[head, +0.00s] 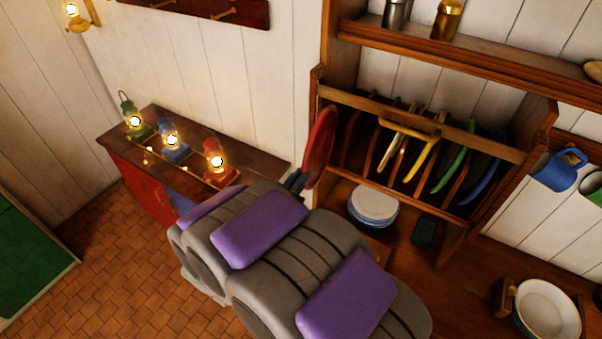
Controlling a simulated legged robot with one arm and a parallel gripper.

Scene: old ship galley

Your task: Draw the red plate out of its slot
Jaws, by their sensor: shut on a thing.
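The red plate (319,147) stands on edge at the left end of the wooden plate rack (420,118), seen nearly edge-on. It appears to be outside the rack's left end panel, though its exact distance from the rack is hard to tell. My gripper (299,180) is at the lower left edge of the red plate and is shut on it. My arm hides part of the gripper and the area below the plate. Other plates stand in the rack slots: a cream one (392,148), a yellow one (421,160), a green one (449,169) and a blue one (482,181).
A stack of plates (374,205) sits on the counter under the rack. Three lit lanterns, green (136,128), blue (172,146) and red (217,168), stand on the left cabinet. A blue mug (560,170) hangs right. A white bowl (546,309) is lower right.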

